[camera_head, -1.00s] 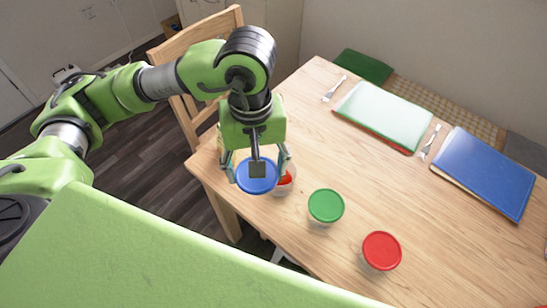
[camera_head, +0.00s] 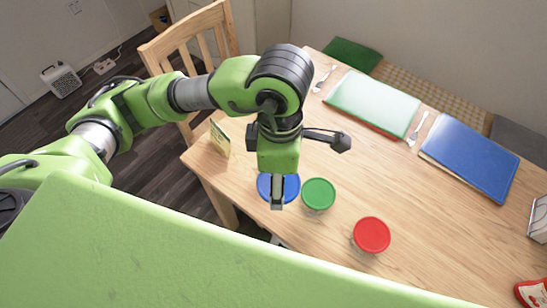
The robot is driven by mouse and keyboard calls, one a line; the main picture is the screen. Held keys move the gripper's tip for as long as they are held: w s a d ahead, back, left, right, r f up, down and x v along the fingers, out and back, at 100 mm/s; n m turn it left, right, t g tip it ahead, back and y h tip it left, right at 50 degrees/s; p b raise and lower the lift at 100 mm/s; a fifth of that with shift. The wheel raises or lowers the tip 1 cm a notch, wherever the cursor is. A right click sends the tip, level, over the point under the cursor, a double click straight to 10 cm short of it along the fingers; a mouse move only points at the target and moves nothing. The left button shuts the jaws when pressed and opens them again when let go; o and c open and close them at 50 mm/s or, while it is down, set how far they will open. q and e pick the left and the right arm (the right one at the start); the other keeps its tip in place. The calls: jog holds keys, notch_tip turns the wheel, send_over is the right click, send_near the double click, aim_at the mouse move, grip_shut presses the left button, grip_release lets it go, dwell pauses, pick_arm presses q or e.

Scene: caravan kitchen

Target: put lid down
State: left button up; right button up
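A round blue lid (camera_head: 266,188) lies under my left gripper (camera_head: 277,192), near the table's near left edge. One finger comes down over the lid's near rim. The other finger is hidden behind the wrist, so I cannot see whether the grip is open or shut. The clear container with red contents is hidden behind the gripper and lid. I cannot tell whether the lid touches it. To the right stand a container with a green lid (camera_head: 318,194) and one with a red lid (camera_head: 372,235). My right gripper is not in view.
A small upright card (camera_head: 220,138) stands at the table's left edge beside a wooden chair (camera_head: 190,45). Green (camera_head: 374,103) and blue (camera_head: 469,158) boards with cutlery lie at the back. Free table (camera_head: 450,240) extends to the right.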

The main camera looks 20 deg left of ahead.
pick_arm(q)
jog(key=w+a+f+p, duration=0.1)
jog(key=w+f, duration=0.2)
jog(key=w+a+f, duration=0.2)
jog(key=w+f, duration=0.1)
jog(key=w, duration=0.1)
jog(key=w+a+f+p, duration=0.1)
jog(key=w+f, duration=0.2)
jog(key=w, duration=0.1)
jog(key=shift+w+a+p, duration=0.25)
jog(key=shift+a+p, duration=0.1)
jog(key=shift+a, duration=0.05)
jog(key=shift+w+a+f, duration=0.1)
jog(key=shift+w+f, duration=0.05)
jog(key=shift+f, duration=0.25)
notch_tip(320, 180, down, 2)
jog(key=shift+f+p, duration=0.1)
jog(key=shift+p, duration=0.75)
jog(key=shift+f, duration=0.2)
jog(key=shift+f, duration=0.1)
jog(key=shift+f+b, duration=0.5)
jog(key=shift+b, duration=0.2)
